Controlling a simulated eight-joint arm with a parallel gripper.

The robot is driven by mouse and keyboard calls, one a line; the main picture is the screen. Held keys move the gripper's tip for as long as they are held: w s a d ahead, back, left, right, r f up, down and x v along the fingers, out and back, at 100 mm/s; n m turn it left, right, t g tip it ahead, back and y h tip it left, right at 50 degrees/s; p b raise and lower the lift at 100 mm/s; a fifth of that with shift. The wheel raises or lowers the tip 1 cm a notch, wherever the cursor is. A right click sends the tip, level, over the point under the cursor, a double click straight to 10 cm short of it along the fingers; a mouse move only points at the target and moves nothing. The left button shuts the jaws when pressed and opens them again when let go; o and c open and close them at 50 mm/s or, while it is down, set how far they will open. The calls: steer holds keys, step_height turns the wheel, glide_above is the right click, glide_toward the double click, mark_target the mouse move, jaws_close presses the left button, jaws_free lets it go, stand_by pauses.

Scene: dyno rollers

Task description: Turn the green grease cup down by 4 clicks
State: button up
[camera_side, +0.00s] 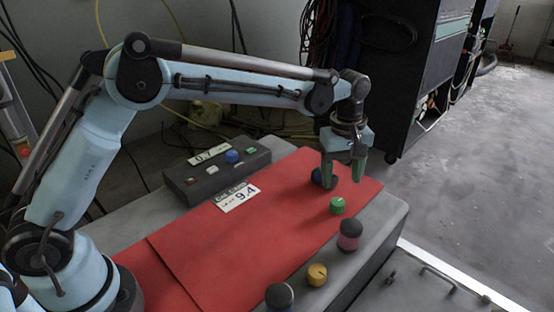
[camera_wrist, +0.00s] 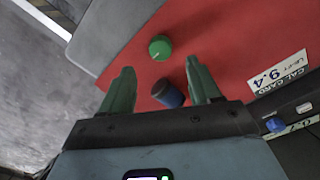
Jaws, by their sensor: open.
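The green grease cup (camera_side: 337,206) stands on the red mat (camera_side: 265,240) near its right edge. In the wrist view the green cup (camera_wrist: 160,47) shows a pale pointer line on its top and lies beyond the fingertips. My gripper (camera_side: 343,180) is open and empty, pointing down above and behind the green cup, apart from it. In the wrist view its two fingers (camera_wrist: 160,70) are spread wide. A blue cup (camera_wrist: 167,94) with a dark top appears between the fingers; in the side view the blue cup (camera_side: 316,177) is partly hidden by a finger.
A dark-capped pink cup (camera_side: 349,236), a yellow cup (camera_side: 317,275) and a dark-capped knob (camera_side: 279,296) stand along the grey bench edge. A white card reading 9.4 (camera_side: 238,197) lies by a dark control box (camera_side: 215,172) with coloured buttons. The mat's middle is clear.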

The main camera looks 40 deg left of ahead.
mark_target(338, 202)
step_height(338, 202, down, 7)
steer(key=shift+w+f, duration=0.1)
steer(key=shift+f, duration=0.1)
stand_by(0.3)
steer(key=c, duration=1)
steer(key=shift+c, duration=0.2)
